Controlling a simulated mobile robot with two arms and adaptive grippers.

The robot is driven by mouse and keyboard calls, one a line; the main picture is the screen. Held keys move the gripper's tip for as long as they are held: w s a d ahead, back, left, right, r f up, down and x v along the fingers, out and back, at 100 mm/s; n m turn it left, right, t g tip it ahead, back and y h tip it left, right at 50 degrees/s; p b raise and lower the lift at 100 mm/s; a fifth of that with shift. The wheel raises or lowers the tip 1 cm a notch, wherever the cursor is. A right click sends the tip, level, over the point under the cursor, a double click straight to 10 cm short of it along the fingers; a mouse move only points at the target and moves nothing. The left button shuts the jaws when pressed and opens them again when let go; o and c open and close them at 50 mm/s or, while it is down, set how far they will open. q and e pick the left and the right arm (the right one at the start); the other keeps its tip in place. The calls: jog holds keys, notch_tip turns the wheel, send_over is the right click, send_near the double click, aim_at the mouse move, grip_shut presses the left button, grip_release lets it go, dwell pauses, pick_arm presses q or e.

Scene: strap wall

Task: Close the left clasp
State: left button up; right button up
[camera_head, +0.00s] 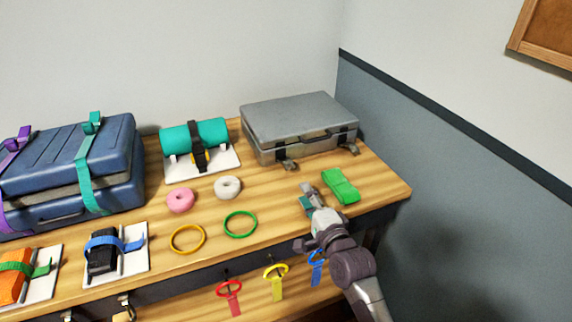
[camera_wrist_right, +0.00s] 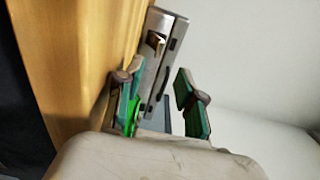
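A grey hard case (camera_head: 300,118) lies closed-lidded at the back right of the wooden table. Its left clasp (camera_head: 289,164) and right clasp (camera_head: 351,149) stick out low on the front face, apparently flipped down. My right gripper (camera_head: 309,198) is in front of the case, short of the left clasp. In its wrist view the teal-padded fingers (camera_wrist_right: 160,97) are spread with no clasp between them. My left gripper is not in view.
Donuts, rings (camera_head: 240,224) and a teal roll (camera_head: 195,137) lie to the left. A strapped blue suitcase (camera_head: 75,165) is far left. The wall (camera_head: 420,150) is close on the right.

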aim_at(287, 165)
jog(key=x, duration=1.2)
jog(key=shift+w+a, duration=0.15)
jog(key=shift+w, duration=0.15)
jog(key=shift+f, duration=0.1)
grip_shut()
